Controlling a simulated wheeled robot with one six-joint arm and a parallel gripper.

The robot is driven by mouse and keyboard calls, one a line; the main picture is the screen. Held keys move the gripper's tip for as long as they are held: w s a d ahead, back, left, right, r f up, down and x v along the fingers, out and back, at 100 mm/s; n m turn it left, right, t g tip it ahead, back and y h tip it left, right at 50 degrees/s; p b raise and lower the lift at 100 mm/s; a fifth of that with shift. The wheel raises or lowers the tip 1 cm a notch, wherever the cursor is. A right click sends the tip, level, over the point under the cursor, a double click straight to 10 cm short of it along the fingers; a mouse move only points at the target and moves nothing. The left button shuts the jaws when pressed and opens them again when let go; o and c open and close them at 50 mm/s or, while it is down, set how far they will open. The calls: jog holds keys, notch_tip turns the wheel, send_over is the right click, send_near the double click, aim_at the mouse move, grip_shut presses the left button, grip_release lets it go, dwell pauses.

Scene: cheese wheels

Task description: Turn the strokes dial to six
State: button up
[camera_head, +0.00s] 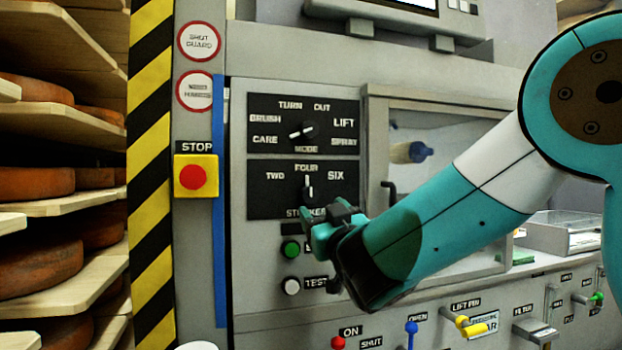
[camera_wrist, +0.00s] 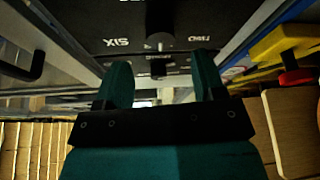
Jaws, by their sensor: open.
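The strokes dial (camera_head: 308,190) is a dark knob on a black plate, with labels TWO, FOUR and SIX around it. Its white pointer mark stands upright, toward FOUR. My gripper (camera_head: 328,222) is just below and right of the dial, covering part of the STROKES label. The fingers are apart and hold nothing. Whether they touch the dial cannot be told.
A green button (camera_head: 291,249) and a white button (camera_head: 291,286) lie below, close to my gripper. A red stop button (camera_head: 193,177) is at left. A glazed door (camera_head: 440,130) with a dark handle (camera_head: 389,190) is at right.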

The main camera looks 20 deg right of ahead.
aim_at(311, 199)
jog(key=p+x, duration=0.2)
jog(key=x, duration=0.3)
jog(key=shift+r, duration=0.1)
jog(key=shift+w+r+p, duration=0.1)
jog(key=shift+w+p, duration=0.25)
jog(key=shift+w, duration=0.3)
jog(key=shift+c, duration=0.4)
jog(key=c, duration=0.8)
